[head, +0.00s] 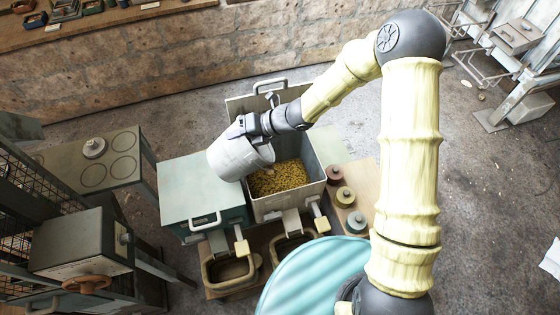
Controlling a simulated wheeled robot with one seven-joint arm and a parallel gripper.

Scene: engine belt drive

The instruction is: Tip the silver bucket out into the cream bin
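The silver bucket (236,158) hangs tilted from my gripper (238,129), whose fingers are closed on the bucket's upper edge. The bucket is above the left edge of the cream bin (289,207), overlapping the bin's opening in the view. The inside of the bucket is mostly hidden, so I cannot tell how much it holds. The cream bin is open, with its lid (240,107) raised at the back. Yellow grainy material (278,178) lies inside it.
A closed teal-sided bin (190,187) stands directly left of the cream bin. Several small weights (345,196) sit on a wooden board to its right. Two brown-rimmed trays (228,272) are in front. A round teal surface (310,277) is nearest me.

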